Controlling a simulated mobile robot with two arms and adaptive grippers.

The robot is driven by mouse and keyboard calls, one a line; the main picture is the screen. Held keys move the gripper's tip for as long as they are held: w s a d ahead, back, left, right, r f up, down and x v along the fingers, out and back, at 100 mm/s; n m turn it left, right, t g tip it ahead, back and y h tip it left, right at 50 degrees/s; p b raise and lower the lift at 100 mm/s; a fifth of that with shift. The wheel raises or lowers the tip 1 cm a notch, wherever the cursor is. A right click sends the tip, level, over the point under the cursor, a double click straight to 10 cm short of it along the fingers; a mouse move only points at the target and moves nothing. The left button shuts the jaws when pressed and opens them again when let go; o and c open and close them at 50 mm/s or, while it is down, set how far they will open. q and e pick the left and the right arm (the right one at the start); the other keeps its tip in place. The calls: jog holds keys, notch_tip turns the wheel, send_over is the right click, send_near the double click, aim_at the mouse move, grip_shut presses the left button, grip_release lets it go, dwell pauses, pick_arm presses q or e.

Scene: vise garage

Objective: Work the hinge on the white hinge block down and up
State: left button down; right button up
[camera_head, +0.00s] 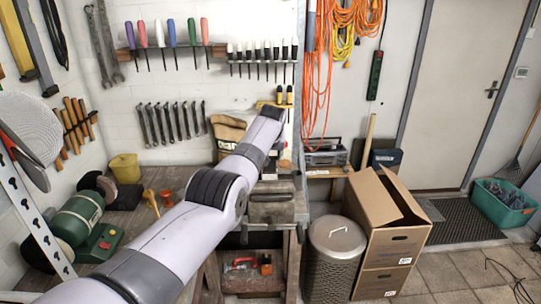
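My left arm comes in from the lower left and reaches over the workbench (150,180) toward the back wall. Its far end is in front of the wall, below the row of screwdrivers. I cannot make out the fingers of my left gripper. A grey metal vise (272,205) sits at the bench's front right corner, just right of my arm's dark elbow joint. I cannot make out the white hinge block; my arm covers part of the bench. My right arm and gripper are not in view.
A green bench grinder (82,222) and a yellow container (125,168) stand on the bench's left side. Tools hang on the wall.

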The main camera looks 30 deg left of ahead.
pick_arm(q)
jog(key=c, duration=1.4)
grip_release()
jog(key=shift+c, duration=0.2)
jog(key=o, duration=0.5)
jog(key=shift+w, duration=0.1)
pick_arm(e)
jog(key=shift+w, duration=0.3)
pick_arm(q)
jog(key=v, duration=1.2)
